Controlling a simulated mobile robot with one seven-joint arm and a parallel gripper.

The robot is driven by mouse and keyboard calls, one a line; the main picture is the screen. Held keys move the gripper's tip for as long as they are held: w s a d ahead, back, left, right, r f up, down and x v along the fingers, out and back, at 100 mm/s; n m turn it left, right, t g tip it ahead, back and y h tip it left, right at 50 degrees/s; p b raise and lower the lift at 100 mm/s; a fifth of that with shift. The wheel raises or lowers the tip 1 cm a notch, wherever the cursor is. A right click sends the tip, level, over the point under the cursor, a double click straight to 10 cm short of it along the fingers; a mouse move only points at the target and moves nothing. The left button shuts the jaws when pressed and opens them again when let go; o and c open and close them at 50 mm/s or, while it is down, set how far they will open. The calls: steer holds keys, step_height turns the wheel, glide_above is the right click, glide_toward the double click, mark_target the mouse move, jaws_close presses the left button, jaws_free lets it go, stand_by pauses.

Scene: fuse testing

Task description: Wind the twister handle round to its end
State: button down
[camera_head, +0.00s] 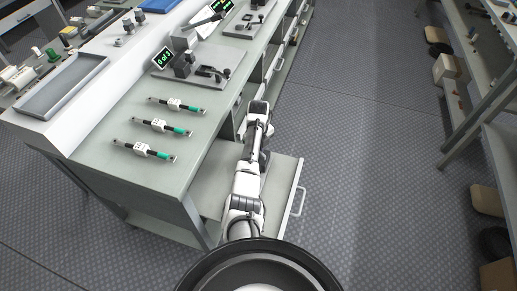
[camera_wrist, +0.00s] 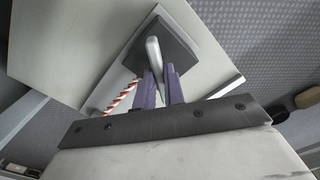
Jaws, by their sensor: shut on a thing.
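In the wrist view, the purple fingers of my gripper (camera_wrist: 162,88) are closed about a pale grey upright handle (camera_wrist: 153,52), which I take to be the twister handle. It stands at a dark square block (camera_wrist: 178,42) on a light panel (camera_wrist: 95,100). A red-and-white striped piece (camera_wrist: 123,96) shows just left of the fingers. How far the handle is turned cannot be told. In the head view my arm reaches to the bench's right side, and its end (camera_head: 258,108) is beside the drawer fronts. The handle itself is hidden there.
On the bench (camera_head: 100,175) lie three fuse-like parts with green ends, one of them nearest (camera_head: 145,150). Behind them stands a testing device (camera_head: 205,70) with a display reading "0 of 3". A low drawer (camera_head: 283,185) stands open beside my arm.

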steer(key=shift+m, duration=1.6)
steer(key=shift+r, duration=0.1)
steer(key=c, duration=1.5)
jaws_free()
step_height(320, 180, up, 14)
steer(key=b, duration=0.2)
steer(key=shift+b, duration=0.4)
